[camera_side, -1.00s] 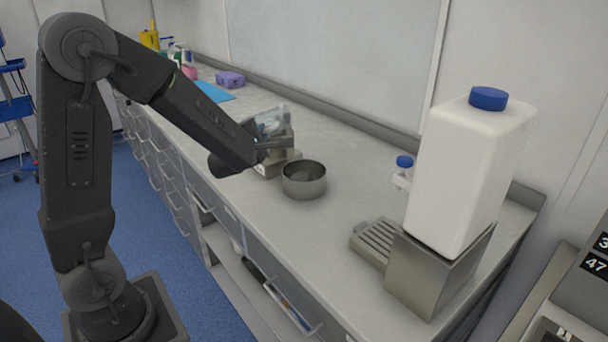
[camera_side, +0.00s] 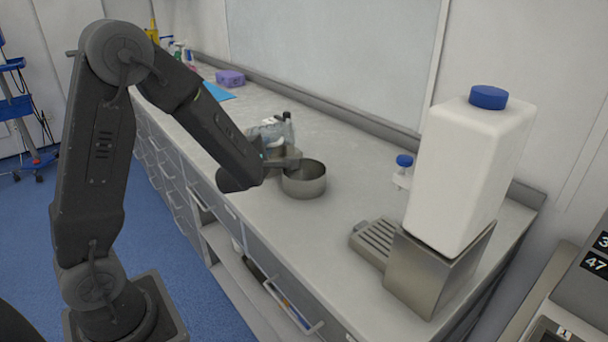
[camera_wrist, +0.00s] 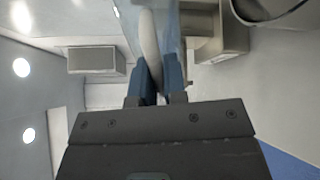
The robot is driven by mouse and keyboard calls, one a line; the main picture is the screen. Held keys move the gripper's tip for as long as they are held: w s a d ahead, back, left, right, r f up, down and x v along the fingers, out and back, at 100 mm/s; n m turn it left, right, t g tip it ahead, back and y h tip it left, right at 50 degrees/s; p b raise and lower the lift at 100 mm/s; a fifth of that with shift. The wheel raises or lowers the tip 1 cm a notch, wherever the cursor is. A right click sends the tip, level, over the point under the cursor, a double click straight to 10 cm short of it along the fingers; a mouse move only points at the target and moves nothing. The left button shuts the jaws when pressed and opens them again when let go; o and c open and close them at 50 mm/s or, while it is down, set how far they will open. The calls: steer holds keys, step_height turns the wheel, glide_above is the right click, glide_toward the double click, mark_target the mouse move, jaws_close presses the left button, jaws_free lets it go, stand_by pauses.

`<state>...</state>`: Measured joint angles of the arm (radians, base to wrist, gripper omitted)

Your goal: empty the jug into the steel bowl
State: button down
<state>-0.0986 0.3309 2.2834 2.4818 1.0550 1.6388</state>
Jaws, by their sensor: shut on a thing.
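The jug (camera_side: 272,130) is clear and bluish, partly hidden by my gripper in the side view. My gripper (camera_side: 280,160) is shut on the jug's pale handle, held above the counter just behind and left of the steel bowl. In the wrist view the handle (camera_wrist: 150,45) runs between the two fingers of my gripper (camera_wrist: 158,85). The jug looks tilted; I cannot tell its contents or whether liquid is flowing. The steel bowl (camera_side: 304,182) stands upright on the counter, and its rim shows at the top right of the wrist view (camera_wrist: 262,14).
A grey boxy stand (camera_wrist: 222,42) is close behind the bowl. A white canister with a blue cap (camera_side: 470,170) sits on a steel dispenser (camera_side: 430,275) at the right. A purple box (camera_side: 230,78) and bottles are farther back. The counter (camera_side: 345,165) right of the bowl is clear.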

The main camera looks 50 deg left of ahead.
steer(key=shift+m, duration=0.5)
steer(key=f, duration=0.4)
steer(key=shift+w+d, duration=0.3)
steer(key=shift+w, duration=0.05)
steer(key=shift+w+d+r+m+y+b, duration=0.1)
steer(key=shift+d+r+m+y+b, duration=0.1)
steer(key=shift+r+m, duration=0.25)
steer(key=shift+w+d+r+m+y+b, duration=0.1)
steer(key=shift+r+m+y, duration=0.15)
steer(key=shift+m, duration=0.4)
stand_by(0.8)
